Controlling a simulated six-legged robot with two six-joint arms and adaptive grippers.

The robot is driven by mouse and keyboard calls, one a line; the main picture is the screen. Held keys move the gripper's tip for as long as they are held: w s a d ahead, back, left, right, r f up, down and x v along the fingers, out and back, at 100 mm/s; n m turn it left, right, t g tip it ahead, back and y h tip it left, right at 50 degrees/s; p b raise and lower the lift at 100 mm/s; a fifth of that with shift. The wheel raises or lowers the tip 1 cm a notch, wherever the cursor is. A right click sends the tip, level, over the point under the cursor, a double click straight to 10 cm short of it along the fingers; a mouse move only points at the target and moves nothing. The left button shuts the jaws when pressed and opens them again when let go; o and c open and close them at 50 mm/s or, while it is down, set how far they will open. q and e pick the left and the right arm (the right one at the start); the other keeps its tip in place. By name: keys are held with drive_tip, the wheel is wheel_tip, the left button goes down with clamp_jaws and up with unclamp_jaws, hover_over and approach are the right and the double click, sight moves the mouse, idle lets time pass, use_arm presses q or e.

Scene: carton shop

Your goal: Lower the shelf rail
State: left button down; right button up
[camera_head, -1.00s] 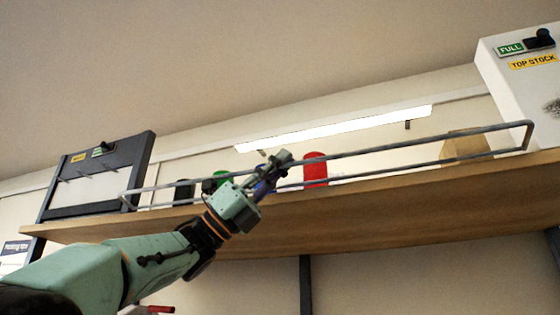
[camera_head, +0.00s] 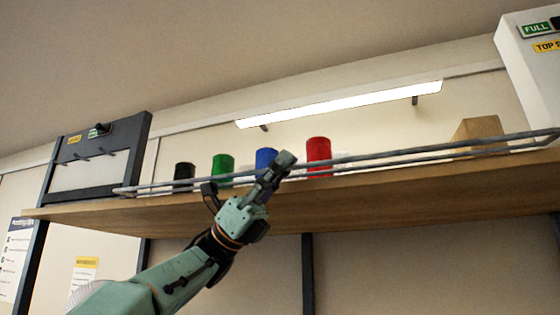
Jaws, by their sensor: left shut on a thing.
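The shelf rail (camera_head: 400,154) is a long grey wire frame along the front edge of the wooden shelf (camera_head: 400,200). Its two long bars now look close together, low against the shelf edge. My left gripper (camera_head: 278,165) reaches up from below and is shut on the rail near its middle. The gripper hides that stretch of the rail, so the exact contact is hard to see. My right gripper is not in view.
Behind the rail stand black (camera_head: 184,171), green (camera_head: 223,167), blue (camera_head: 266,158) and red (camera_head: 318,153) cylinders and a cardboard box (camera_head: 478,132). A dark-framed panel (camera_head: 98,160) stands left, a white "FULL" box (camera_head: 530,75) right. Dark posts support the shelf.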

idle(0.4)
use_arm(q)
drive_tip(key=c, duration=1.4)
unclamp_jaws()
drive_tip(key=shift+c, duration=0.2)
drive_tip(key=shift+d, duration=0.1)
